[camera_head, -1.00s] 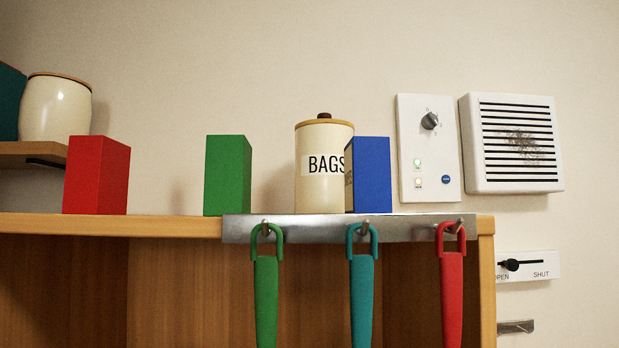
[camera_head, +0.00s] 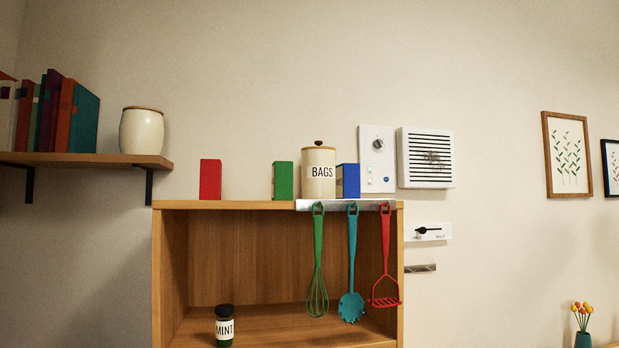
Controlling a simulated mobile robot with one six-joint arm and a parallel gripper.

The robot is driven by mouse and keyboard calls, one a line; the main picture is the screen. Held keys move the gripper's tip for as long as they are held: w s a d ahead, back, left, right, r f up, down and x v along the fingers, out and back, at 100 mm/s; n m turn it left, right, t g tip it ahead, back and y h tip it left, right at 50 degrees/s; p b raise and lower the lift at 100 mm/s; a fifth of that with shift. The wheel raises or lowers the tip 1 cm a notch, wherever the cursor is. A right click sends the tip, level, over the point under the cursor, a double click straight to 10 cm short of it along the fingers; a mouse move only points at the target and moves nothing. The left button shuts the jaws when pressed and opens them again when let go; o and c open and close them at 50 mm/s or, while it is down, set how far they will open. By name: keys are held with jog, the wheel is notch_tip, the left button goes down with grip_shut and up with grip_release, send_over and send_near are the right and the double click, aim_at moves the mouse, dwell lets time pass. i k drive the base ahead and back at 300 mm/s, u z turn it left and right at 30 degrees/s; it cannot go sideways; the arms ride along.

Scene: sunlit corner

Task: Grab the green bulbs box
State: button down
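A green box (camera_head: 283,180) stands upright on top of the wooden shelf unit (camera_head: 177,204), just left of a cream canister (camera_head: 318,187) labelled BAGS. No lettering shows on the green box's visible faces, so I cannot read whether it says bulbs. A red box (camera_head: 210,179) stands to its left with a gap between. My gripper is not in view.
A whisk (camera_head: 317,276), a teal spoon (camera_head: 351,304) and a red masher (camera_head: 385,290) hang from the rail along the unit's front edge. A MINT jar (camera_head: 224,328) stands inside. A wall shelf (camera_head: 90,159) holds books and a pot.

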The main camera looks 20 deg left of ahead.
aim_at(282, 172)
jog(key=z, duration=0.05)
jog(key=k, duration=0.3)
jog(key=u, duration=0.9)
jog(key=i, duration=1.65)
jog(key=k, duration=0.8)
jog(key=u, duration=0.05)
